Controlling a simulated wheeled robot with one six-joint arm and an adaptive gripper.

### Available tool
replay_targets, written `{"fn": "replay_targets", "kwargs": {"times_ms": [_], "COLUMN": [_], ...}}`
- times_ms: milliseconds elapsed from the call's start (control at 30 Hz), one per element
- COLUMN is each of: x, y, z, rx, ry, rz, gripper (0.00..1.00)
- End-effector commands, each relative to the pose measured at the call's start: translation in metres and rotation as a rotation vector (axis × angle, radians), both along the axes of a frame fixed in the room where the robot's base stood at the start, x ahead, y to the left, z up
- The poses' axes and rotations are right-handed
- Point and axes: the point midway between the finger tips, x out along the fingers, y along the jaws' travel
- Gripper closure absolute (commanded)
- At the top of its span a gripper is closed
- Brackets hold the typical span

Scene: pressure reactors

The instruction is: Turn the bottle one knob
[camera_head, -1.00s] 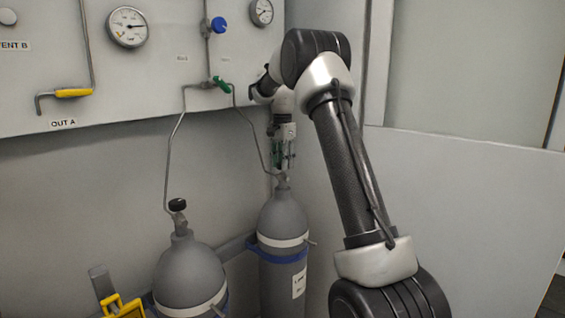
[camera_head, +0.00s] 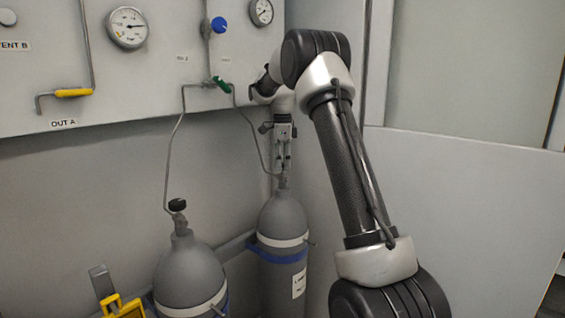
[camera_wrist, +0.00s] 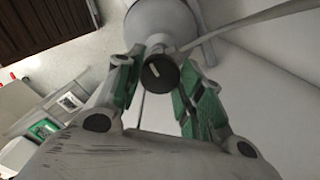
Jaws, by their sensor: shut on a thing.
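Two grey gas bottles stand below the panel. My gripper (camera_head: 284,165) points down at the valve on top of the right bottle (camera_head: 284,218). In the wrist view, the round black knob (camera_wrist: 160,74) with a pale line on it sits between the green finger pads. My gripper is shut on this knob, and the bottle's grey shoulder (camera_wrist: 160,22) shows behind it. In the head view the gripper hides the knob. The left bottle (camera_head: 188,272) has its own black knob (camera_head: 177,205), untouched. I cannot read which bottle is number one.
Thin metal pipes (camera_head: 170,145) run from both bottles to the panel (camera_head: 160,90), which carries gauges, a blue knob (camera_head: 219,25) and green (camera_head: 221,84) and yellow handles (camera_head: 73,93). A blue strap (camera_head: 278,256) rings the right bottle. A grey wall (camera_head: 460,200) stands at right.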

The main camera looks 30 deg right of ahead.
Motion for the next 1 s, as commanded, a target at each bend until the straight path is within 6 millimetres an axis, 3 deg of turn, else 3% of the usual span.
{"fn": "replay_targets", "kwargs": {"times_ms": [467,500,600,1000], "x": [0.001,0.001,0.0008,0.0005], "y": [-0.0006,-0.0006,-0.0004,-0.0001], "z": [0.0016,0.0016,0.0014,0.0053], "rx": [-0.001,-0.001,-0.001,-0.001], "ry": [-0.005,-0.005,-0.004,-0.002], "rz": [-0.016,-0.015,-0.015,-0.014], "gripper": [0.86,0.59,0.41,0.4]}}
